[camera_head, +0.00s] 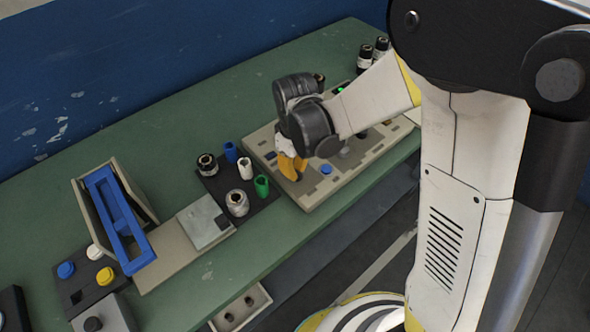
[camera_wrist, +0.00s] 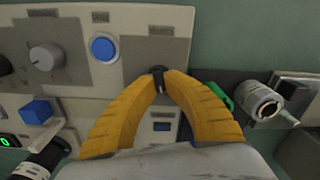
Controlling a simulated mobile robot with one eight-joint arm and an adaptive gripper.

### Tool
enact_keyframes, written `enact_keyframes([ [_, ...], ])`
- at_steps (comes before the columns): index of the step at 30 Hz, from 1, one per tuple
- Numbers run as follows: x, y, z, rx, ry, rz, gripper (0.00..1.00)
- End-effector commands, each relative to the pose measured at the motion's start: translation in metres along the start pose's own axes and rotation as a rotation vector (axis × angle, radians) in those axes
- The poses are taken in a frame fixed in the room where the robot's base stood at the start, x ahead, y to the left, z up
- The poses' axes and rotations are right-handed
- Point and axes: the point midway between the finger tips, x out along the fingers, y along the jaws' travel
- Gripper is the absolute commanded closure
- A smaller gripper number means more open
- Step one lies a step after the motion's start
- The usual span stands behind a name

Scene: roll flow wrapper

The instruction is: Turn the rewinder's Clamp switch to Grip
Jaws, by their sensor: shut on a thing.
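The beige control panel (camera_head: 325,186) lies on the green bench, and it fills the upper left of the wrist view (camera_wrist: 130,25). My gripper (camera_head: 291,172) reaches down to the panel's left end. In the wrist view its yellow fingers (camera_wrist: 160,78) close from both sides on a small black switch knob (camera_wrist: 158,72). The fingertips hide much of the knob, so its pointing direction cannot be told. A small label sits above it, too blurred to read. I cannot confirm that it is the Clamp switch. In the head view my gripper hides the knob.
A blue button (camera_wrist: 103,47) and a grey dial (camera_wrist: 46,57) sit left of the knob. Left of the panel, a dark tray (camera_head: 222,183) holds several spools and coloured cylinders. A blue frame (camera_head: 118,220) stands farther left.

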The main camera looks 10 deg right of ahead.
Motion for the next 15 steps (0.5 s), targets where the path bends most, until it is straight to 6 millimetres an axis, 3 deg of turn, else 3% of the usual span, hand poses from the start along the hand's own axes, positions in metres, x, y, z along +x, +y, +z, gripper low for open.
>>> enact_keyframes([
  [15, 0.0004, 0.0021, 0.001, 0.475, -0.001, 0.0, 1.0],
])
